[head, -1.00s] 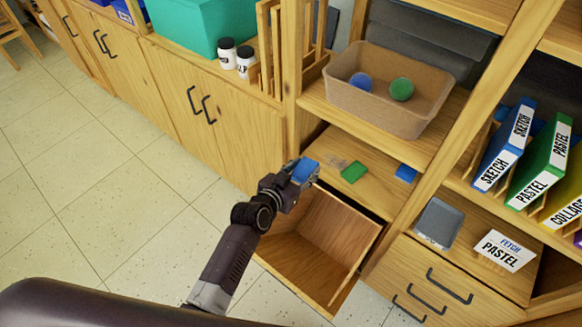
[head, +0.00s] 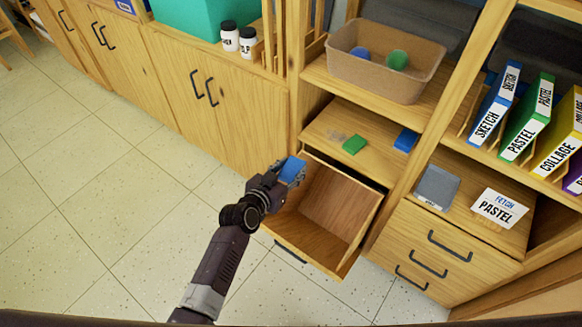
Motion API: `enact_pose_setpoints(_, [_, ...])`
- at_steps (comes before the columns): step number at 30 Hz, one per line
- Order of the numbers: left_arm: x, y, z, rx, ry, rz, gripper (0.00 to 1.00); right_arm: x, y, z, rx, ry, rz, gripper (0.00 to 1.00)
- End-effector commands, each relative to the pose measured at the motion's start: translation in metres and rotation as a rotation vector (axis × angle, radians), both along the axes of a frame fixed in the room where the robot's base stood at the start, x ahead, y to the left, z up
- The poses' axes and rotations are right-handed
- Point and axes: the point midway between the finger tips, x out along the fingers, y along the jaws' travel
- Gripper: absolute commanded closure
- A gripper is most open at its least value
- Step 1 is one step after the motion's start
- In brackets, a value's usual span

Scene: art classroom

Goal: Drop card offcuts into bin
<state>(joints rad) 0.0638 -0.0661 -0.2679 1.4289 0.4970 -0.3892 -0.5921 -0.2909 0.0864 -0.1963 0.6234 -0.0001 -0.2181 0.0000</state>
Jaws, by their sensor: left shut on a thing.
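My left gripper (head: 283,176) is shut on a blue card offcut (head: 292,169), held at the upper left edge of an open wooden drawer bin (head: 336,202). The part of the bin floor that shows is bare; my gripper and arm hide its left side. A green offcut (head: 354,145) and another blue offcut (head: 405,140) lie on the shelf (head: 376,157) above the drawer. My right gripper is not in view.
A tan tub (head: 387,86) with a blue ball and a green ball stands on the shelf above. The tiled floor at the left is clear.

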Motion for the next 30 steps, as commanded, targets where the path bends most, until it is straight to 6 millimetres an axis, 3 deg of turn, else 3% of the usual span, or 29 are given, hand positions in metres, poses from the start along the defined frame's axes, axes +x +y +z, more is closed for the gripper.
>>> enact_pose_setpoints(8, [0.000,0.000,-0.003,0.000,-0.001,0.000,0.78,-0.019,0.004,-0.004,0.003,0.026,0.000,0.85])
enact_pose_setpoints(9, [0.000,0.000,-0.003,0.000,-0.001,0.000,0.60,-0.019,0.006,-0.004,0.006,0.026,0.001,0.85])
enact_pose_setpoints(15, [0.000,0.000,-0.003,0.000,-0.001,0.000,0.41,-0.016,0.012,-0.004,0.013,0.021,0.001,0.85])
enact_pose_setpoints(25, [-0.002,0.002,-0.002,0.000,0.000,0.001,0.41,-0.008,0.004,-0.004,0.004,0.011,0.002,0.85])
enact_pose_setpoints(30, [-0.017,0.009,0.004,0.001,-0.001,0.001,0.41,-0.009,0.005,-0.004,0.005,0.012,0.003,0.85])
